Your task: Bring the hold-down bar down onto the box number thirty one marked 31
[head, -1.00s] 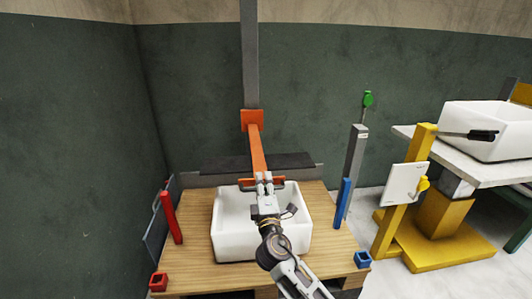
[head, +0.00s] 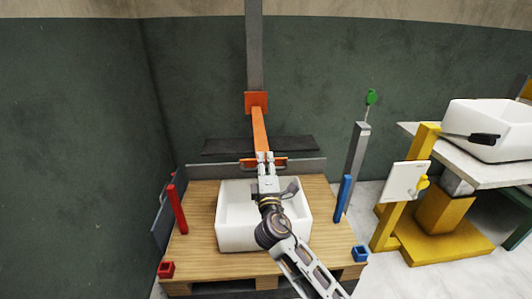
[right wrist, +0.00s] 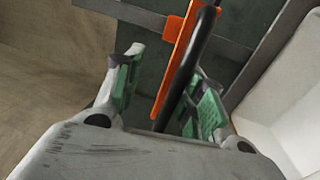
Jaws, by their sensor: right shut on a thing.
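The orange hold-down bar (head: 260,130) runs forward from its orange carriage (head: 256,102) on an upright grey post. Its black handle is at the near end. My right gripper (head: 265,158) is shut on this handle; in the right wrist view the black handle (right wrist: 188,75) lies between the green finger pads (right wrist: 160,98). A white open-topped box (head: 236,232) stands on a wooden pallet below the handle, with my arm covering part of it. The bar is above the box, apart from it. I cannot read any number on the box. My left gripper is not in view.
A dark slab (head: 258,146) shows behind the box, across the post. Red post (head: 177,208) and blue post (head: 342,198) flank the box. A grey post (head: 356,150) with a green knob stands right. Another white box (head: 490,128) sits on the right-hand table.

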